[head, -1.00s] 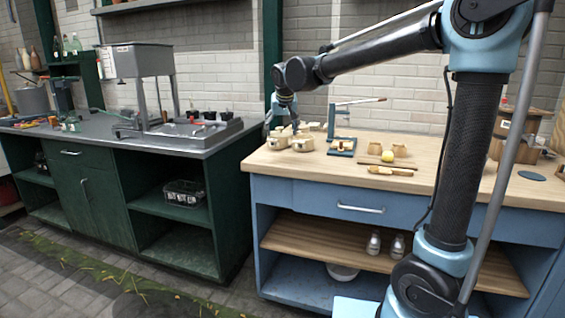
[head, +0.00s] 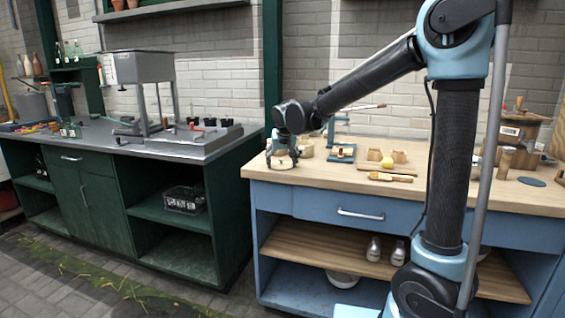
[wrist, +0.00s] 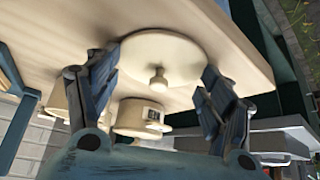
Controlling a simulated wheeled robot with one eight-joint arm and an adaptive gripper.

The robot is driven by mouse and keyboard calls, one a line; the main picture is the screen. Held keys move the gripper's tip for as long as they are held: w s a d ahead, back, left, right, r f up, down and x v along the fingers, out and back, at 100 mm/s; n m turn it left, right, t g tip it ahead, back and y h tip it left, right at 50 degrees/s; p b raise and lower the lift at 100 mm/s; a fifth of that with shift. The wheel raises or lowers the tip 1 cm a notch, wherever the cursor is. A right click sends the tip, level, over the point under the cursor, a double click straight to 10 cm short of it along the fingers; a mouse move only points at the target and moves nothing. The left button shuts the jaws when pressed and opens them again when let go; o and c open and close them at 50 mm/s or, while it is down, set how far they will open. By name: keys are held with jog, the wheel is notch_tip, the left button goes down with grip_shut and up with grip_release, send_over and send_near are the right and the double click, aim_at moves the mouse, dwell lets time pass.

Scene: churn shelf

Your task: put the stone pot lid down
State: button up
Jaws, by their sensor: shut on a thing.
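The stone pot lid (wrist: 165,50) is a round cream disc with a small knob, seen in the wrist view between my two fingers. In the head view my gripper (head: 283,153) is low over the left end of the wooden bench top (head: 330,176). The lid there is a small pale shape (head: 282,165) partly covered by the fingers. I cannot tell whether it touches the bench. A cream pot with a dark label (wrist: 140,116) stands close by in the wrist view.
A blue stand with a lever (head: 341,152), wooden pieces and a yellow ball (head: 387,163) sit to the right on the bench. The front bench strip looks clear.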

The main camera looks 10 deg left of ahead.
jog(key=o, duration=1.3)
jog(key=shift+r, duration=0.15)
jog(key=v, duration=1.2)
jog(key=s+d+f+m+h, duration=0.1)
jog(key=d+f, duration=0.1)
jog(key=d, duration=0.6)
jog(key=d+f, duration=0.2)
jog(key=d, duration=0.7)
jog(key=s+d+f+m+g+h, duration=0.1)
jog(key=s+d+f, duration=0.45)
jog(key=d, duration=0.45)
jog(key=s+d+f+m+g+h, duration=0.15)
jog(key=s+d+f, duration=0.25)
jog(key=s+d, duration=0.45)
jog(key=shift+m+g+y, duration=0.35)
jog(key=shift+g+y, duration=0.2)
jog(key=shift+g, duration=0.2)
jog(key=s+d+f, duration=0.2)
jog(key=s+f, duration=0.1)
jog(key=s+d+f, duration=0.5)
jog(key=s+f, duration=0.1)
jog(key=f, duration=0.1)
jog(key=shift+s+d, duration=0.15)
